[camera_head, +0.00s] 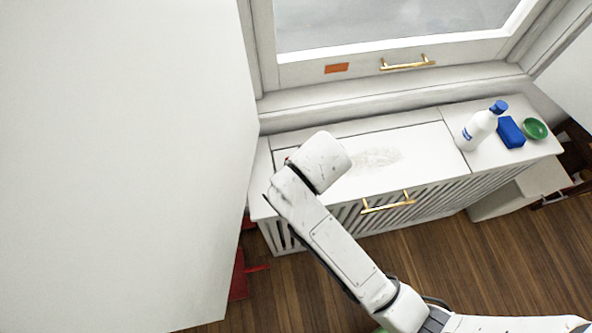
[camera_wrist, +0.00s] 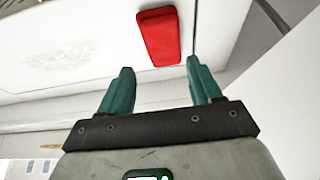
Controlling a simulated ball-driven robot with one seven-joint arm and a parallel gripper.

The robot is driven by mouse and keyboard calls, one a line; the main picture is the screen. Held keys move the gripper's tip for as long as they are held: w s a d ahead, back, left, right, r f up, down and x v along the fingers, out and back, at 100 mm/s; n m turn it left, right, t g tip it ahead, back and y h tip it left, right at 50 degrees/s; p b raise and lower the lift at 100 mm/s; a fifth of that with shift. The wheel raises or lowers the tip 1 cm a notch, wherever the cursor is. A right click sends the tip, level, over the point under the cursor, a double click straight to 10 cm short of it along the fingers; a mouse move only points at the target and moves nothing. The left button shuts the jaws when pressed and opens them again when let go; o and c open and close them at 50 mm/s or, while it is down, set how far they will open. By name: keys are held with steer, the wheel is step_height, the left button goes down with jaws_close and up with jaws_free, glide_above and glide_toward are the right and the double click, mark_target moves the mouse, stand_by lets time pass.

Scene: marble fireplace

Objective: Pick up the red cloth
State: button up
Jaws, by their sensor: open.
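The red cloth (camera_wrist: 160,36) shows in the wrist view as a folded, flat red pad on the white surface. It lies just beyond my fingertips, toward the right finger's side. My gripper (camera_wrist: 160,67) is open, its two teal fingers apart with nothing between them. The right fingertip appears close to the cloth's lower edge; I cannot tell whether they touch. In the head view my arm hides the gripper and nearly all of the cloth; only a tiny red spot shows at the arm's left edge.
The white cabinet top (camera_head: 420,141) under the window has a speckled stain (camera_head: 376,158). A white bottle with a blue cap (camera_head: 478,130), a blue block (camera_head: 510,133) and a green bowl (camera_head: 535,129) stand at its right end. A white panel (camera_head: 120,150) fills the left.

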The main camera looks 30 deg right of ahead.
steer(key=o, duration=0.6)
steer(key=x, duration=0.4)
steer(key=shift+w+f, duration=0.2)
steer(key=shift+w, duration=0.1)
steer(key=x, duration=0.5)
steer(key=shift+w+r, duration=0.1)
steer(key=shift+w, duration=0.1)
steer(key=shift+w+f, duration=0.2)
steer(key=shift+f, duration=0.3)
steer(key=shift+f, duration=0.1)
steer(key=shift+c, duration=0.3)
